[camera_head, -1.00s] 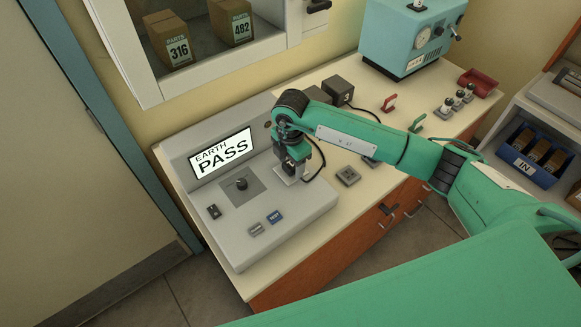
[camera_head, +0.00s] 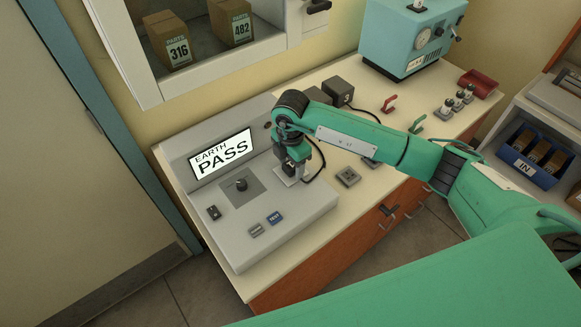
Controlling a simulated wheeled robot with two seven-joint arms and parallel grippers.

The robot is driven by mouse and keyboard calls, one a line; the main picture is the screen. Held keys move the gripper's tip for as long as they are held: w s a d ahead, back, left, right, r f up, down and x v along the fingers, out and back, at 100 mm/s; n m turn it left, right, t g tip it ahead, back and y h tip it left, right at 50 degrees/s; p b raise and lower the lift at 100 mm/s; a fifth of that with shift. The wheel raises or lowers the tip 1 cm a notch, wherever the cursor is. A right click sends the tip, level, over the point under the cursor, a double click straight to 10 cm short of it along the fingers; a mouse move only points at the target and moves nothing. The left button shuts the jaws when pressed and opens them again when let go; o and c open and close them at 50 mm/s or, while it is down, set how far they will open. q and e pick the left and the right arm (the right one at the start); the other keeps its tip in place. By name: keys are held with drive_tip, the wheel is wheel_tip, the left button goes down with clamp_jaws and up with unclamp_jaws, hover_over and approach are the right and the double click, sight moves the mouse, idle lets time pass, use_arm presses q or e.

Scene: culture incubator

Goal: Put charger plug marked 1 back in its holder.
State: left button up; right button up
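My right gripper (camera_head: 290,168) points down at the right end of the grey tester (camera_head: 285,222), over a small pale plate (camera_head: 285,181). The fingertips are small and dark, and I cannot tell whether they are open or shut. A black cable (camera_head: 321,163) loops beside the gripper. A charger plug at its end is hidden or too small to make out, and no number 1 is readable. The tester's screen (camera_head: 221,154) reads EARTH PASS. Two small grey square pieces (camera_head: 347,177) lie on the bench right of the tester; I cannot tell whether either is the holder. My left gripper is out of view.
Dark boxes (camera_head: 338,90) stand behind my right forearm, with a cable from one. A red hook (camera_head: 389,104) and a green hook (camera_head: 417,124) stand on the bench (camera_head: 357,124). A teal machine (camera_head: 411,38), several small bottle-like pieces (camera_head: 458,98) and a red tray (camera_head: 478,83) are farther back.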

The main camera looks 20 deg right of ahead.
sight(291, 165)
clamp_jaws()
drive_tip(key=shift+r+p, duration=1.85)
drive_tip(key=shift+r, duration=1.2)
